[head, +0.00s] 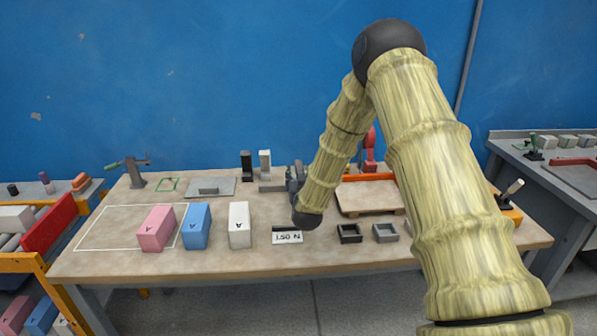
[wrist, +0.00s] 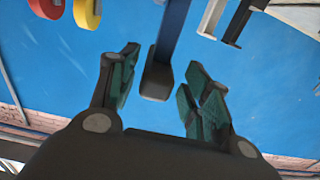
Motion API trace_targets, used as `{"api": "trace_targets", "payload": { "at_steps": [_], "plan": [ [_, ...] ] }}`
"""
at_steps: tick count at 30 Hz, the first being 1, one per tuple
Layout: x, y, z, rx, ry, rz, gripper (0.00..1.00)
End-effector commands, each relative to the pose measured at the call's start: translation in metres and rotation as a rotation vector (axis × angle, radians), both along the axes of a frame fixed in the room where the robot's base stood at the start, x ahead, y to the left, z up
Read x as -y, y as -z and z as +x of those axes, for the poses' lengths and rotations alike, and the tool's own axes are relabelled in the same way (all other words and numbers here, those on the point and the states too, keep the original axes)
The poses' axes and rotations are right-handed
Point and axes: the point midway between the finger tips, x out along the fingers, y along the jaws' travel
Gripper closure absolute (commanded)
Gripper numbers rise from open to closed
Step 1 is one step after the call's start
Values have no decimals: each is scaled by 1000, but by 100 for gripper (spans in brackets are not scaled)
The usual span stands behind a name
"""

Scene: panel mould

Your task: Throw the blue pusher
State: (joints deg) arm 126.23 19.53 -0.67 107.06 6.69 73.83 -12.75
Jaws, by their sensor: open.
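A blue bar with a dark grey block-like end, which looks like the blue pusher (wrist: 172,32), comes in from the top of the wrist view. Its dark end lies between the fingers of my gripper (wrist: 160,77), with a visible gap to each finger. My gripper is open, with green pads on its fingers. In the head view my gripper (head: 296,178) is low over the middle back of the bench, partly behind my arm. I cannot make out the blue pusher in the head view; my gripper and arm may hide it.
The bench (head: 130,262) bears a pink block (head: 156,228), a blue block (head: 196,226), a white block (head: 239,225), a label card (head: 287,238) and two small trays (head: 349,233). Black and white uprights (head: 246,166) stand left of my gripper. A board (head: 368,199) lies right of it.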

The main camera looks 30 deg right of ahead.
Motion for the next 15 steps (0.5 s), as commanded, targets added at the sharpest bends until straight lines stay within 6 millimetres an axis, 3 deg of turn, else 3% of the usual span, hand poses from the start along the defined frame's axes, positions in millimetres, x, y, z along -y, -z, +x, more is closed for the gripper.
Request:
{"api": "trace_targets", "payload": {
  "at_steps": [9,15],
  "plan": [
    [-23,0,-52,-2,-1,0,52],
    [-30,0,-71,0,0,-1,52]
  ]
}}
